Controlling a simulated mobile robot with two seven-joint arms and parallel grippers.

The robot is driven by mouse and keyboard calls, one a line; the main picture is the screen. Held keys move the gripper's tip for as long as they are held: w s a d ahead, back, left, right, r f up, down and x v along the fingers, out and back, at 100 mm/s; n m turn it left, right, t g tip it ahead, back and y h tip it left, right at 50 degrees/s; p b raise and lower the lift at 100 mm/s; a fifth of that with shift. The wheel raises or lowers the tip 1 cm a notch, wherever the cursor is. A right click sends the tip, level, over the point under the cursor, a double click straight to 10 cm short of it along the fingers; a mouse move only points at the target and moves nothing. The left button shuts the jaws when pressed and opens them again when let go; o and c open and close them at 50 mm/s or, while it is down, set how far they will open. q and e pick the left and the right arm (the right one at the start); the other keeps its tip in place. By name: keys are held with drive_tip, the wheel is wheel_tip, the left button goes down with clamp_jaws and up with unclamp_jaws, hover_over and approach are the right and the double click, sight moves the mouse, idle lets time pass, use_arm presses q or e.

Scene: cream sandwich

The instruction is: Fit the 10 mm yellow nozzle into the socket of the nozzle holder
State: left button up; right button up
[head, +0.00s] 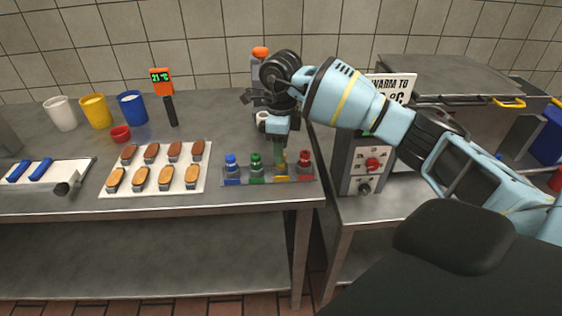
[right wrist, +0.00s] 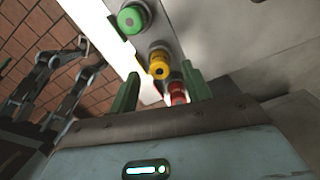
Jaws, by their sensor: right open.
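The yellow nozzle (right wrist: 159,65) stands in the rack (head: 234,183) between the green nozzle (head: 256,160) and the red nozzle (head: 304,159). In the head view the gripper mostly hides it. My right gripper (head: 281,165) points down at the rack, over the yellow nozzle's place. In the right wrist view its two green fingers (right wrist: 160,88) are apart, with the yellow nozzle ahead between them and not gripped. A grey cylinder (head: 66,188) lies at the front of the white board on the left; I cannot tell whether it is the nozzle holder. My left gripper cannot be made out.
A blue nozzle (head: 231,162) stands at the rack's left end. Left of it is a tray (head: 204,183) of éclairs. A thermometer (head: 162,83) and several cups (head: 95,110) are behind. A warming unit (head: 362,160) stands close on the right.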

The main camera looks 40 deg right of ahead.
drive_tip(key=shift+f, duration=0.7)
drive_tip(key=shift+c, duration=0.5)
clamp_jaws()
drive_tip(key=shift+r, duration=0.2)
drive_tip(key=shift+r, duration=0.2)
wheel_tip(320, 180, up, 3)
drive_tip(key=shift+a+f, duration=0.1)
drive_tip(key=s+a+r, duration=0.1)
drive_tip(key=s+a, duration=0.7)
drive_tip(key=s, duration=0.5)
drive_tip(key=shift+s+r+b, duration=0.25)
drive_tip(key=shift+s+b, duration=0.05)
drive_tip(key=shift+s, duration=0.05)
